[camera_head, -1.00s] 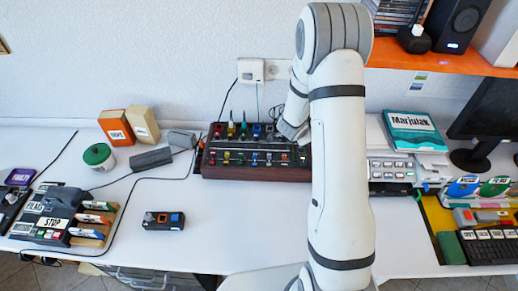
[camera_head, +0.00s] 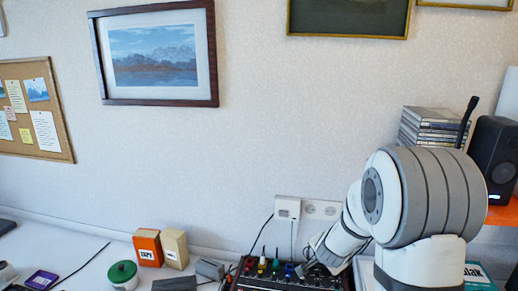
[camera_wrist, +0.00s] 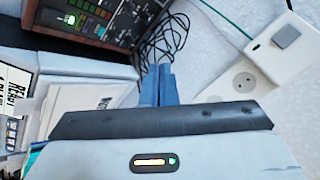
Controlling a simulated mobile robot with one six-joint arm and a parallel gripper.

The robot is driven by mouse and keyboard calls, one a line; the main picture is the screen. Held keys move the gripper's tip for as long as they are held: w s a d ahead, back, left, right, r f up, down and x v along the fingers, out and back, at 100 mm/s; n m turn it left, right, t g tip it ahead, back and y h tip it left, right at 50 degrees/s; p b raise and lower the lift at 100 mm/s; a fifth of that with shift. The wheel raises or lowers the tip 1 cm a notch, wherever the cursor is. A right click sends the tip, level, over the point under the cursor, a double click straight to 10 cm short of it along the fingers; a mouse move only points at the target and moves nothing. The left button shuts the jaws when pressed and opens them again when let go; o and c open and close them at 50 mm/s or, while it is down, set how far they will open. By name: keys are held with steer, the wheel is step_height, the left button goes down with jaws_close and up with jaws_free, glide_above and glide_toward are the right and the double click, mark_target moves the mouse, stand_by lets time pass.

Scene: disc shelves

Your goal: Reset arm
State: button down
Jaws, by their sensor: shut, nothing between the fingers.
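My gripper shows in the wrist view (camera_wrist: 158,84) with its two blue-grey fingers together and nothing between them. It points towards black cables and the wall. In the head view my arm bends down at the right, and its end is low, by the right part of the dark control panel (camera_head: 262,284). The fingertips cannot be made out there. The panel also shows at the top left of the wrist view (camera_wrist: 100,18), with a green light, apart from the fingers.
A white wall box (camera_head: 287,208) and sockets (camera_head: 320,209) are behind my arm. An orange box (camera_head: 148,248), a beige box (camera_head: 175,248) and a green-lidded jar (camera_head: 122,274) stand left. CD cases (camera_head: 428,128) and a speaker (camera_head: 494,155) are at right.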

steer(key=s+a+r+n+g+y, duration=0.1)
steer(key=s+a+r+n, duration=0.25)
steer(key=s+r, duration=0.4)
steer(key=s+a+r+n+g+y, duration=0.25)
steer(key=s+r+n, duration=0.25)
steer(key=s, duration=0.6)
steer(key=s+d+r+n+h, duration=0.1)
steer(key=s+n+h, duration=0.1)
steer(key=s, duration=0.9)
steer(key=shift+r+n+g, duration=0.3)
steer(key=shift+n+g, duration=0.15)
steer(key=shift+n, duration=0.1)
